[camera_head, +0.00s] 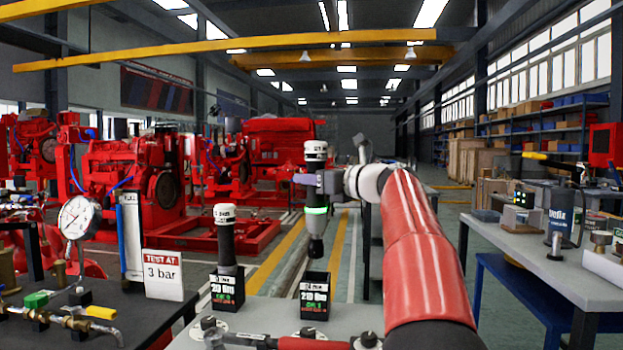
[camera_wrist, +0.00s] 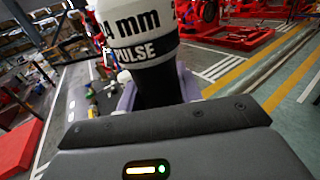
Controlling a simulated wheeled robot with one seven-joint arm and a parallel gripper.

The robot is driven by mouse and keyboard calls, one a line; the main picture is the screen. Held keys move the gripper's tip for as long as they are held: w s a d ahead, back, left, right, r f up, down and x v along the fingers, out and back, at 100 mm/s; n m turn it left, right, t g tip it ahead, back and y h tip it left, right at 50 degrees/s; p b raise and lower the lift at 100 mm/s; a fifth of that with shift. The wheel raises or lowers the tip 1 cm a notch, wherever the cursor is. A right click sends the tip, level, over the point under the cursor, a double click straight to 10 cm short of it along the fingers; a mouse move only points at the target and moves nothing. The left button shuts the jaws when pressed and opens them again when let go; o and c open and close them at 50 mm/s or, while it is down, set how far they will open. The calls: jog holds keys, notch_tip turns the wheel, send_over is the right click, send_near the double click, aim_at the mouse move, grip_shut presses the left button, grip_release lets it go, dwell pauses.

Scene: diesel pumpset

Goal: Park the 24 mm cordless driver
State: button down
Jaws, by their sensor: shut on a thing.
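My gripper (camera_head: 318,183) is shut on the body of a cordless driver (camera_head: 315,151) and holds it upright in the air. The driver has a white top, a dark body, a lit green ring and a dark nose pointing down. In the wrist view its white collar (camera_wrist: 140,28) shows part of a size ending in "mm" and "PULSE". A black open-topped dock (camera_head: 314,302) with a printed label stands just below the driver's nose, with a gap between them. A second dock (camera_head: 227,292) to the left holds another white-topped driver (camera_head: 226,240) upright.
The docks stand on a grey bench (camera_head: 260,318). A "TEST AT 3 bar" sign (camera_head: 163,275), a pressure gauge (camera_head: 79,217) and brass fittings are on the dark bench at left. Another bench (camera_head: 560,270) with tools stands at right. Red engines fill the back left.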

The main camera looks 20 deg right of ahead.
aim_at(322, 244)
jog(key=shift+f+b, duration=3.75)
jog(key=shift+f, duration=2.35)
jog(key=shift+p, duration=0.5)
jog(key=shift+f+b, duration=0.75)
jog(key=shift+f, duration=0.25)
jog(key=c, duration=1.1)
grip_release()
jog(key=shift+o, duration=1.2)
jog(key=shift+f, duration=0.15)
